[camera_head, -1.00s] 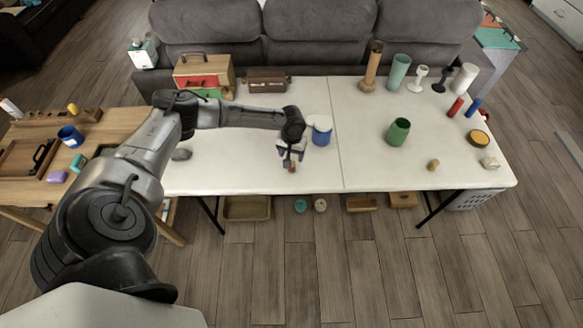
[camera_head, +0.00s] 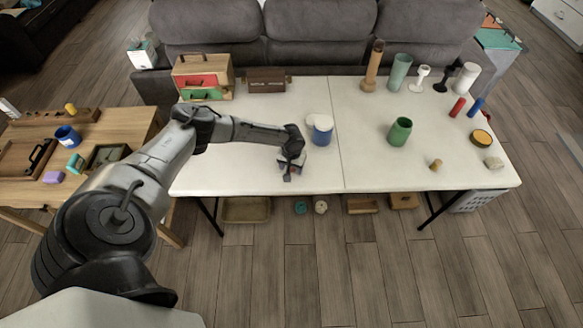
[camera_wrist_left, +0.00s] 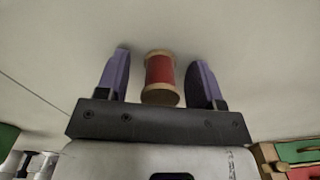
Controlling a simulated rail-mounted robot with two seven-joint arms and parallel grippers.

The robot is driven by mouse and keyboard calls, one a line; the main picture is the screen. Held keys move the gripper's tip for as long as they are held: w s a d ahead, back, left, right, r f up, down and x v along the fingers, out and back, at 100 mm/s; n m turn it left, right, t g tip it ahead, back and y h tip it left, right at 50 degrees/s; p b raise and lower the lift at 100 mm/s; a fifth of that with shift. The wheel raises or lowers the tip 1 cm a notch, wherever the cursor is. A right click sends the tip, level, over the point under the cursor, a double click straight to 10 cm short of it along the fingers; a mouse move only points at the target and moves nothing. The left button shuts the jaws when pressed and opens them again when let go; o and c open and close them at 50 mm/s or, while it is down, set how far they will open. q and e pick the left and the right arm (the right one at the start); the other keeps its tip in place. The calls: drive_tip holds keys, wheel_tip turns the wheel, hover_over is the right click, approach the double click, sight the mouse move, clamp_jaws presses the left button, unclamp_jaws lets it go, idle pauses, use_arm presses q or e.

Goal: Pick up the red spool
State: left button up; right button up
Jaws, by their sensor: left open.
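The red spool (camera_wrist_left: 160,73), with pale wooden end discs, shows in the left wrist view between the two purple fingers of my left gripper (camera_wrist_left: 160,66). There is a visible gap on each side, so the fingers are open and not closed on it. In the head view my left gripper (camera_head: 288,170) points down at the white table (camera_head: 240,165), near its front edge. The gripper mostly hides the spool there, and I cannot make it out clearly. My right gripper is not in view.
A blue cup (camera_head: 322,132) stands just behind and right of the gripper. A green jar (camera_head: 399,132) and a small tan piece (camera_head: 436,165) stand farther right. A wooden drawer box (camera_head: 203,78) stands at the back left. The table around the gripper's front is clear.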

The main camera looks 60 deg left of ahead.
use_arm(q)
drive_tip(key=c, duration=1)
drive_tip(key=shift+r, duration=0.1)
